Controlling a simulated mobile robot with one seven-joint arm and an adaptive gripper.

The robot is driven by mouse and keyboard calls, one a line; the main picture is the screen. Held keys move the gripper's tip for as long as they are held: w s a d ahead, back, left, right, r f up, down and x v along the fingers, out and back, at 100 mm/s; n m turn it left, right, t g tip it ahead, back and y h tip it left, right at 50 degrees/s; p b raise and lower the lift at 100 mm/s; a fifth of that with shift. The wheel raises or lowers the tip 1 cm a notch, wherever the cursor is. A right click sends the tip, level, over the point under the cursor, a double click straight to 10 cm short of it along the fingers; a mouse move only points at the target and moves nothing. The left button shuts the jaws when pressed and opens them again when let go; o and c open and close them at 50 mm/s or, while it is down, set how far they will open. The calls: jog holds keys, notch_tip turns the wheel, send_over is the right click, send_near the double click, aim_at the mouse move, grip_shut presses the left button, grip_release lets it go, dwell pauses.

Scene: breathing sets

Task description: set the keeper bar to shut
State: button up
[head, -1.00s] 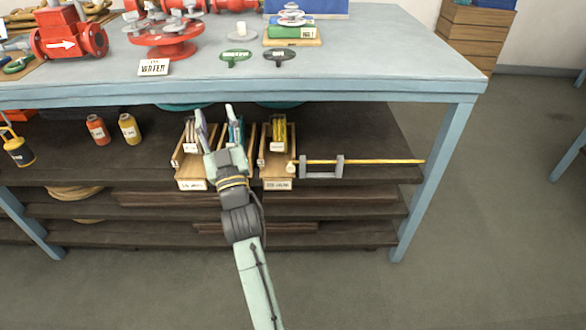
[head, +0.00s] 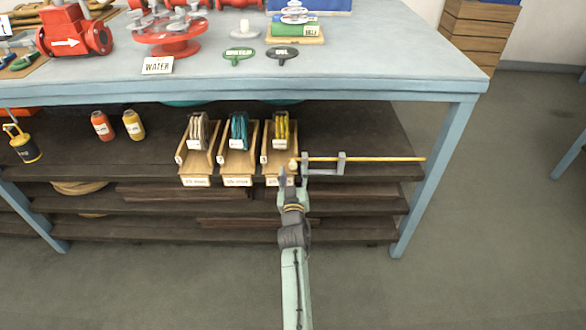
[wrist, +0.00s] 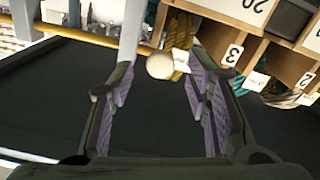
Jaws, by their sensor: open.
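The keeper bar (head: 385,159) is a thin yellow rod lying level along the front of the upper shelf. It runs through a grey bracket (head: 323,169), and its pale round knob (head: 293,165) is at the left end. In the wrist view the yellow bar (wrist: 90,38) enters from the upper left, and its knob (wrist: 160,66) shows between and beyond the finger pads. My gripper (head: 293,178) is just below and in front of the knob in the head view. In the wrist view my gripper (wrist: 162,95) is open, with nothing between its purple pads near their tips.
Three wooden trays stand left of the bar: a right one (head: 265,155) with yellow coils, a middle one (head: 223,165) with teal coils, and a left one (head: 183,165). The table leg (head: 432,180) is at the right. Floor in front is clear.

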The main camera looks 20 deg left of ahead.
jog(key=shift+x, duration=1.35)
jog(key=shift+c, duration=0.4)
grip_shut()
jog(key=shift+a, duration=0.1)
